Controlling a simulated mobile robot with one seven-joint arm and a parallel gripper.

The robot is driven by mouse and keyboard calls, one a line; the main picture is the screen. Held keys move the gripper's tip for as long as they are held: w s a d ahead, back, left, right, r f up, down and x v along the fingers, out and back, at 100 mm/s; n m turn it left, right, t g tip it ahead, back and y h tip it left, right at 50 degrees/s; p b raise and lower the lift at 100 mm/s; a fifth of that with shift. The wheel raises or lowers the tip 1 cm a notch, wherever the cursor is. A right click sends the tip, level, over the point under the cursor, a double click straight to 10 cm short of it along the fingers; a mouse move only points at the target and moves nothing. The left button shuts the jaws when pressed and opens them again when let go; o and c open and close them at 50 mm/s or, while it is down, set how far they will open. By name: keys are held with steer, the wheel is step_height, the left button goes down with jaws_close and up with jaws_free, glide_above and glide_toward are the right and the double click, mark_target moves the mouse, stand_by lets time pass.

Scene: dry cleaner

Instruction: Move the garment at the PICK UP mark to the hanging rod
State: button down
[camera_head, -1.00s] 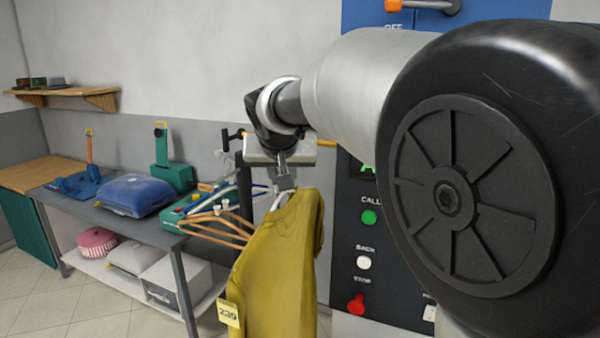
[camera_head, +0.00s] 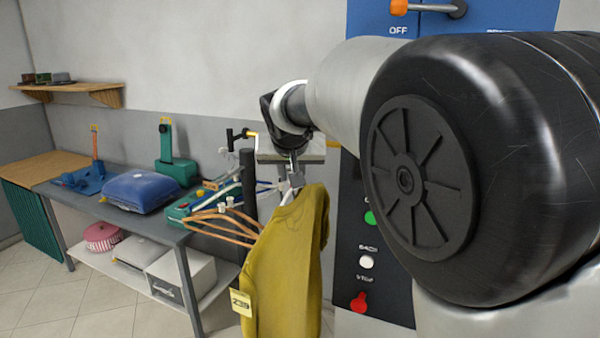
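A yellow garment (camera_head: 285,265) hangs on a white hanger (camera_head: 290,194) in the middle of the head view, with a yellow tag (camera_head: 241,302) at its lower left. My gripper (camera_head: 293,178) is at the top of the hanger and appears shut on its hook; the garment hangs below it, clear of the floor as far as I can see. Its lower end is cut off by the frame. No PICK UP mark shows. I cannot make out the hanging rod for certain; a dark post with a short bar (camera_head: 240,134) stands behind my gripper.
A control panel (camera_head: 367,262) with coloured buttons stands behind my arm. A wooden shelf (camera_head: 75,88) is on the wall.

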steer(key=shift+w+d, duration=0.15)
steer(key=shift+w, duration=0.2)
steer(key=shift+w+r, duration=0.1)
steer(key=p, duration=0.1)
glide_above(304, 188)
steer(key=shift+w, duration=0.15)
stand_by(1.2)
stand_by(0.3)
steer(key=shift+f+b, duration=1.3)
steer(key=shift+f, duration=0.35)
steer(key=shift+f, duration=0.2)
steer(key=c, duration=1.5)
jaws_free()
steer(key=shift+o, duration=0.2)
